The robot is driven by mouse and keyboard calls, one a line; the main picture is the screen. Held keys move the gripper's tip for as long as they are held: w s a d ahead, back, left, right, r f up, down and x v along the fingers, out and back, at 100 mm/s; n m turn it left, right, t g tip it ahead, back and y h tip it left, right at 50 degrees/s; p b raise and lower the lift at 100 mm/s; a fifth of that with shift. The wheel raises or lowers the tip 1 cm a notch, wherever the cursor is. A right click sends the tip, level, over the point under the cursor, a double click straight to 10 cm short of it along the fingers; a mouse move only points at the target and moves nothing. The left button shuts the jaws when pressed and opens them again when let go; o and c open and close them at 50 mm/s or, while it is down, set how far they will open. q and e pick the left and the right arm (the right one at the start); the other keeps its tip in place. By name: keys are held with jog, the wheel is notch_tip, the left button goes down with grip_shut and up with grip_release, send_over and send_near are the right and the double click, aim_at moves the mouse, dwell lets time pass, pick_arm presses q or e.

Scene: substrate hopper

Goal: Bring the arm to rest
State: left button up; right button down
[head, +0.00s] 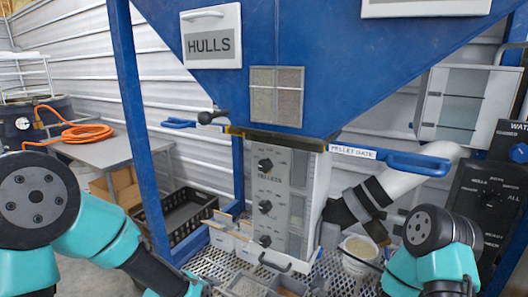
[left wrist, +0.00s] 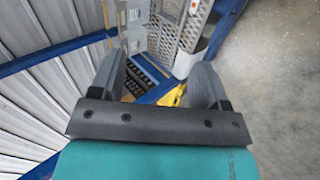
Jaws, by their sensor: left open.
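My left gripper (left wrist: 158,90) shows in the left wrist view with its two grey fingers apart and nothing between them. Beyond the fingers are a black crate, a blue frame post and a yellow object lower down, all at a distance. In the head view my left arm comes in from the left and runs down to the bottom edge, with its gripper out of the frame. My right arm shows at the lower right, and its gripper is not visible. The blue hopper (head: 330,60) stands ahead with a grey control box (head: 276,190) under it.
A blue pellet gate handle (head: 418,163) sticks out at the right. A white bucket (head: 358,262) and small bins (head: 245,286) stand on a mesh shelf. A table (head: 95,152) with an orange hose (head: 80,134) is at the left. A black crate (head: 185,215) sits beside the blue post (head: 135,125).

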pick_arm(q)
jog(key=s+a+f+m+g, duration=0.3)
jog(key=s+f+m, duration=0.2)
jog(key=s+f, duration=0.3)
jog(key=s+a+f+m+g, duration=0.3)
jog(key=s+f, duration=0.5)
jog(key=f, duration=0.7)
jog(key=shift+s+a+f+m+g+y, duration=0.2)
jog(key=shift+s+m+g+y, duration=0.1)
jog(key=shift+m+g, duration=0.55)
